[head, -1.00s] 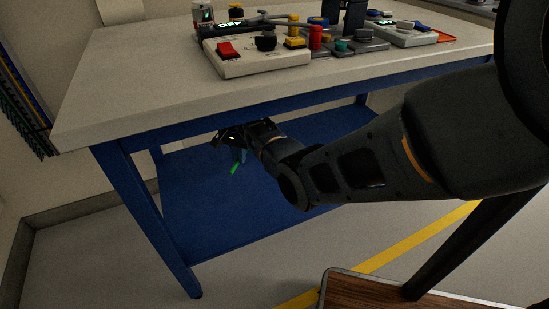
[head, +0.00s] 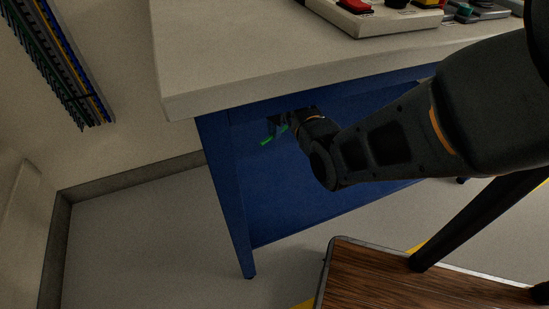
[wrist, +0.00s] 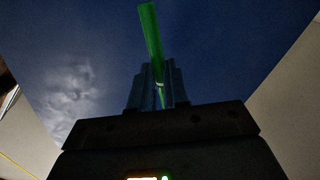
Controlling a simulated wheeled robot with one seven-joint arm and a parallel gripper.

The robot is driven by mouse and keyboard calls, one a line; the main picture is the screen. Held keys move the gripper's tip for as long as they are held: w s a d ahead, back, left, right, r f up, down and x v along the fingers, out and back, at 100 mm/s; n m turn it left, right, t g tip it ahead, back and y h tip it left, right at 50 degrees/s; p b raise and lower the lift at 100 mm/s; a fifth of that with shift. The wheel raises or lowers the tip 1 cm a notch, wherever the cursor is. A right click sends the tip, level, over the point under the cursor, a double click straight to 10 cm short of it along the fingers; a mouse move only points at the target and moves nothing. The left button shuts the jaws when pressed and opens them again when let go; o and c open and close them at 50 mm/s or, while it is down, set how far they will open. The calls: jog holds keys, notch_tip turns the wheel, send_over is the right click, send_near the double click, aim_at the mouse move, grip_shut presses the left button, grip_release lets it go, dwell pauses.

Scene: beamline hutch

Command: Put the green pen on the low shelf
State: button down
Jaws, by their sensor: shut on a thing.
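The green pen (head: 267,140) is held in my gripper (head: 283,127), under the table top. In the wrist view the pen (wrist: 150,36) sticks out beyond the fingertips of my gripper (wrist: 158,82), which are shut on its lower part. The low shelf (head: 300,205) is the blue board between the table legs. My gripper and the pen are over the shelf's left part. The shelf's blue surface (wrist: 235,65) also fills most of the wrist view behind the pen. I cannot tell how far the pen is above it.
The pale table top (head: 240,60) hangs over the shelf, with a control box (head: 375,20) on it. A blue leg (head: 228,200) stands at the shelf's left front. A wood-topped stand (head: 400,280) is at the bottom right. The shelf looks bare.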

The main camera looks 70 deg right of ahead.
jog(key=b, duration=0.2)
send_over(269, 166)
notch_tip(269, 166, down, 4)
jog(key=shift+f, duration=0.2)
jog(key=shift+f+b, duration=0.85)
jog(key=shift+f, duration=1)
jog(key=shift+f, duration=0.1)
jog(key=c, duration=1.1)
grip_release()
notch_tip(269, 166, up, 12)
jog(key=p, duration=0.5)
